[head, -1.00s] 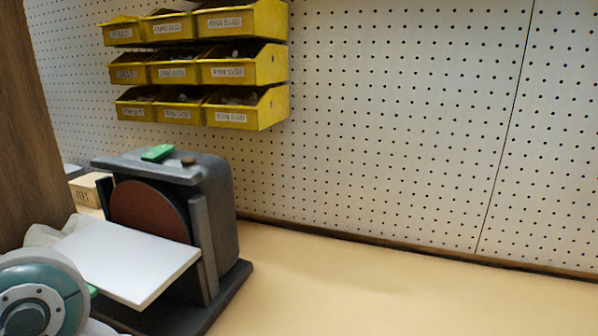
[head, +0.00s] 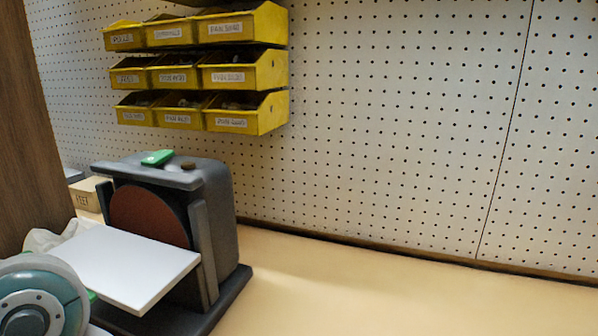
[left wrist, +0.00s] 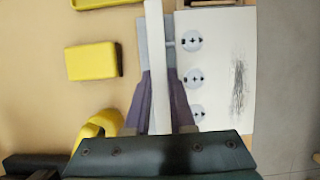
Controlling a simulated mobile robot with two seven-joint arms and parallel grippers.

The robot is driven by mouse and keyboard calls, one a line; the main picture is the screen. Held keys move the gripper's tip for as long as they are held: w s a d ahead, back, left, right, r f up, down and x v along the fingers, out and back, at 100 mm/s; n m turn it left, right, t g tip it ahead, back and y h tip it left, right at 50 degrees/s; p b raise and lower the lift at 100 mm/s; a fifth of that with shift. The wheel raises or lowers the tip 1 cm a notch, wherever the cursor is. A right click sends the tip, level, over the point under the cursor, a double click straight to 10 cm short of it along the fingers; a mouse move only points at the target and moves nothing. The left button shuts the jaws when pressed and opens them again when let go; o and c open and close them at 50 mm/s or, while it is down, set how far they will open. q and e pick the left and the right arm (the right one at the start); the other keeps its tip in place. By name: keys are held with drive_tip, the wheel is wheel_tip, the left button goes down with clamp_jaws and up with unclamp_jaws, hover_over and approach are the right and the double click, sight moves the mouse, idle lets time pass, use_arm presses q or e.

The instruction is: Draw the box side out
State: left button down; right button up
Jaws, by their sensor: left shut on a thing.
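In the left wrist view, my left gripper (left wrist: 157,48) is shut on a long, thin white piece, which appears to be the box side (left wrist: 154,85). I see it nearly edge-on between the fingers, reaching past the fingertips to the top of the picture. A flat white panel (left wrist: 221,55) with round fittings and a dark scuffed patch lies just right of the fingers. I cannot tell whether the held piece touches it. The head view does not show the left gripper or the held piece. My right gripper is in neither view.
In the head view, a disc sander (head: 215,215) with a white table (head: 125,262) stands at left. Yellow bins (head: 240,75) hang on the pegboard (head: 400,120). The bench right of the sander is clear. A yellow block (left wrist: 92,61) lies left of my left gripper.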

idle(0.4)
use_arm(q)
drive_tip(key=shift+w+d+f+b, duration=0.1)
drive_tip(key=shift+w+d+b, duration=0.05)
drive_tip(key=shift+w+b, duration=0.4)
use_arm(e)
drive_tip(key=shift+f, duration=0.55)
use_arm(q)
drive_tip(key=shift+s, duration=0.1)
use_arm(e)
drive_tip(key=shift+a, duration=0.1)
use_arm(q)
drive_tip(key=c, duration=1.2)
unclamp_jaws()
drive_tip(key=o, duration=0.3)
